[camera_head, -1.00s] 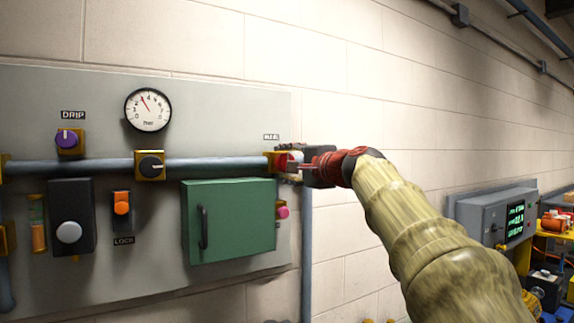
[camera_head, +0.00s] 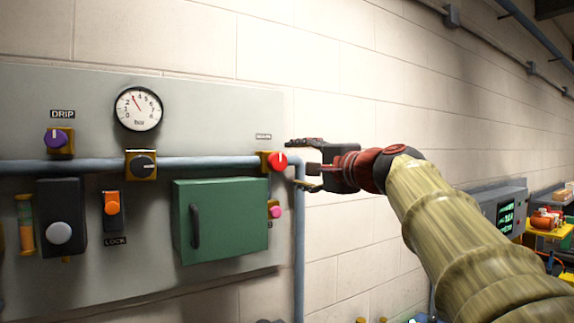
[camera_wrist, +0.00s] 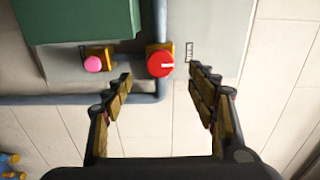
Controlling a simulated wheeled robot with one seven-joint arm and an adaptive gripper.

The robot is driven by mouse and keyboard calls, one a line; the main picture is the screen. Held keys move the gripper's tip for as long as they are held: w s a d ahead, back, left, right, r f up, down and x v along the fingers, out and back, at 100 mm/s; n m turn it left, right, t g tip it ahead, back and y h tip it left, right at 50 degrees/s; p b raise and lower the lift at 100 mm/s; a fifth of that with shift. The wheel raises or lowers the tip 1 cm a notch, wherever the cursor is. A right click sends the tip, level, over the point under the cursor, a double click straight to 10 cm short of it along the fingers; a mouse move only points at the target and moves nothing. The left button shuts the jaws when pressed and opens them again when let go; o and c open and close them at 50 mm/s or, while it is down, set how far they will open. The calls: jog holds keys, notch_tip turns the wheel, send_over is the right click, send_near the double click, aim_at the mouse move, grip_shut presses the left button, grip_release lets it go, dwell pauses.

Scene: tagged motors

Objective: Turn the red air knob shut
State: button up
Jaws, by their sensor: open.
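The red knob (camera_head: 278,161) sits on a brass body at the right end of the horizontal pipe, below a small label. In the wrist view the red knob (camera_wrist: 160,63) is round, with a white pointer line running toward the right of the picture. My gripper (camera_head: 288,164) is open and empty, just off the right side of the knob and not around it. In the wrist view my gripper's fingers (camera_wrist: 160,82) are spread wide, with the knob beyond the tips and between them. Nothing hides the knob's face.
A pink knob (camera_head: 275,212) sits below the red one, beside the green cabinet (camera_head: 222,222). A black knob (camera_head: 143,164), a purple knob (camera_head: 56,138), an orange lock switch (camera_head: 112,203) and a gauge (camera_head: 138,109) are farther left. The wall right of the panel is bare.

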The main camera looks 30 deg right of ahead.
jog(key=shift+s, duration=1.6)
notch_tip(320, 180, down, 18)
jog(key=s+d+n+g, duration=0.1)
jog(key=n+g, duration=0.3)
jog(key=g, duration=0.1)
jog(key=s+a+f+n+g, duration=0.25)
jog(key=s+a+f, duration=0.2)
jog(key=f, duration=0.55)
jog(key=s+a+f+n+g, duration=0.25)
jog(key=s+f, duration=0.25)
jog(key=f, duration=0.4)
jog(key=s+a+f+n+g, duration=0.2)
jog(key=s+a+f+n, duration=0.6)
jog(key=s+a+f, duration=0.5)
jog(key=shift+s+f+h, duration=0.3)
jog(key=shift+s+f, duration=0.2)
jog(key=shift+s, duration=0.15)
